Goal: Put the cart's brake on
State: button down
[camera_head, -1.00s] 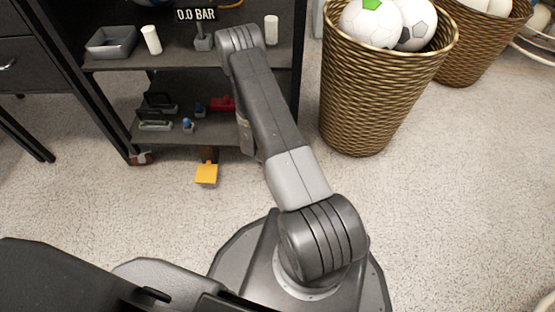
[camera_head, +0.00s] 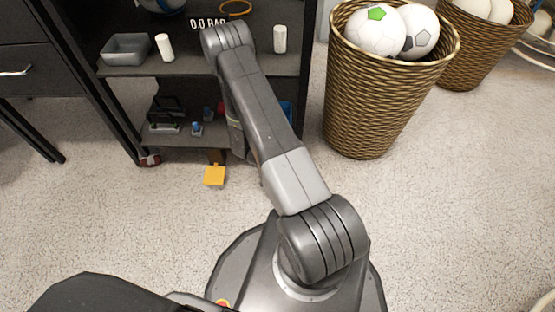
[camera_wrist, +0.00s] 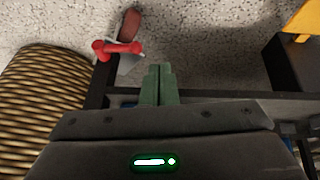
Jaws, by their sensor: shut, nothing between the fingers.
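The cart is a black shelf unit (camera_head: 205,70) with grey shelves, at the upper left in the head view. A yellow pedal (camera_head: 214,175) sticks out low at its front; its edge also shows at the upper right of the wrist view (camera_wrist: 302,22). A caster with red parts (camera_head: 149,160) stands under the cart's left front corner. In the wrist view, a red bar (camera_wrist: 118,48) sits by a grey and red-brown wheel-like part (camera_wrist: 130,27), near the basket side. My gripper (camera_wrist: 158,72) is shut and empty, its tips apart from the red bar in the picture. The arm hides it in the head view.
A wicker basket of balls (camera_head: 370,105) stands right of the cart and shows at the left of the wrist view (camera_wrist: 42,105). A second basket (camera_head: 475,50) stands behind it. Dark drawers (camera_head: 25,55) are at the left. The speckled floor in front is clear.

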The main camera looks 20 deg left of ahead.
jog(key=shift+s+a+r+p, duration=0.3)
jog(key=shift+s+a+r, duration=0.15)
jog(key=shift+s+a, duration=0.35)
jog(key=shift+s+a+r+p, duration=0.25)
jog(key=shift+s+a+r, duration=0.2)
jog(key=shift+s+a, duration=0.25)
jog(key=shift+d, duration=0.1)
